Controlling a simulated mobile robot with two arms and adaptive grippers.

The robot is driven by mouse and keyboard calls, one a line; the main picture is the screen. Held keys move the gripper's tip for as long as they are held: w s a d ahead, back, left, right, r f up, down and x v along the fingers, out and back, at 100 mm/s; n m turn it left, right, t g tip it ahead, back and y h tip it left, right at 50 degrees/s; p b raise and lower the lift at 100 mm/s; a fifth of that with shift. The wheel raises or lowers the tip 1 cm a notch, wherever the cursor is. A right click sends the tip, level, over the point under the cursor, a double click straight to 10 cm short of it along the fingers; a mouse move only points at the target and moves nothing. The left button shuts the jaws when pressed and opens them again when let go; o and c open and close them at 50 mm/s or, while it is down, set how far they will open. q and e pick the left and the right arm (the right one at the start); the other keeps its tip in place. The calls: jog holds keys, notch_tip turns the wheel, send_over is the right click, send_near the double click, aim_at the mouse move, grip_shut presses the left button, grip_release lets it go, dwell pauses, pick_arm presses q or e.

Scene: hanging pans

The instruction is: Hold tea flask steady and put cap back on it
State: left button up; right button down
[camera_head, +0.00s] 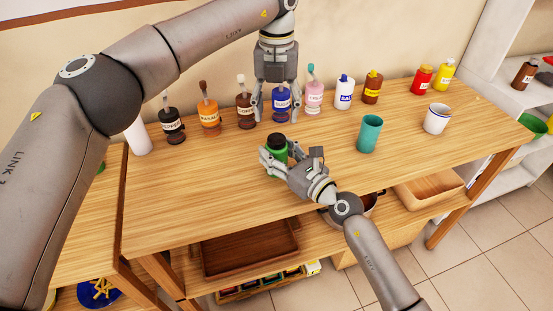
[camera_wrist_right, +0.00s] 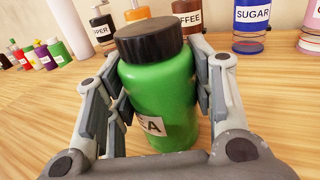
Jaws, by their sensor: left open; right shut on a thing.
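The green tea flask (camera_head: 275,156) stands upright near the middle of the wooden table. In the right wrist view the flask (camera_wrist_right: 158,98) fills the middle, with part of its label showing. The black cap (camera_wrist_right: 149,40) sits on top of the flask; how tightly it sits cannot be told. The cap also shows in the head view (camera_head: 277,141). My right gripper (camera_head: 277,160) is shut around the flask body, with fingers on both sides below the cap. My left gripper (camera_head: 270,114) is open and empty, pointing down, above and behind the flask, apart from the cap.
A blue sugar jar (camera_head: 281,104) shows between and behind my left fingers. Several labelled jars line the table's back. A teal cup (camera_head: 369,134) and a white mug (camera_head: 437,119) stand right of the flask. The table's front left (camera_head: 190,205) is clear.

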aim_at(277, 138)
pick_arm(q)
jog(key=shift+f, duration=4)
jog(key=c, duration=1.1)
jog(key=shift+o, duration=0.2)
jog(key=m, duration=1.1)
jog(key=shift+m, duration=0.3)
jog(key=o, duration=1.2)
jog(key=shift+r, duration=0.1)
notch_tip(277, 138, up, 12)
jog(key=shift+f, duration=0.1)
